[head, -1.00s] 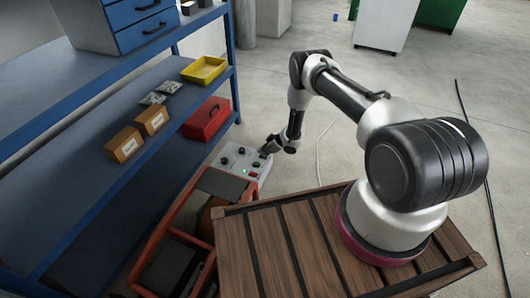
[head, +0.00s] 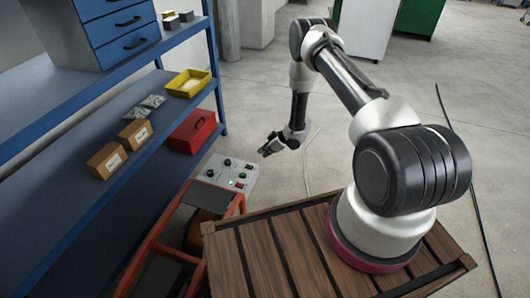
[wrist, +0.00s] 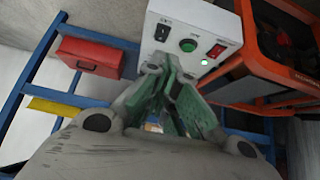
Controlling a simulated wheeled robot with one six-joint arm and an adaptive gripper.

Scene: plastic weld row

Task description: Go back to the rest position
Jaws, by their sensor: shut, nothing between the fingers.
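My gripper (head: 267,152) hangs in the air to the right of a light control box (head: 228,174), apart from it in the head view. The arm folds forward and down from its base on a slatted wooden deck (head: 290,250). In the wrist view my gripper (wrist: 172,75) is shut, with nothing seen between its greenish fingers. The control box (wrist: 222,30) lies beyond the fingertips there, showing a black switch, a green round button, a red rocker switch and a lit green lamp.
A blue shelf (head: 60,165) at left holds a yellow tray (head: 187,82), a red toolbox (head: 192,132), cardboard boxes (head: 107,160) and small bags. An orange-red frame (head: 152,240) stands beside the deck. A dark cable (head: 465,165) lies on the right floor, which is mostly clear.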

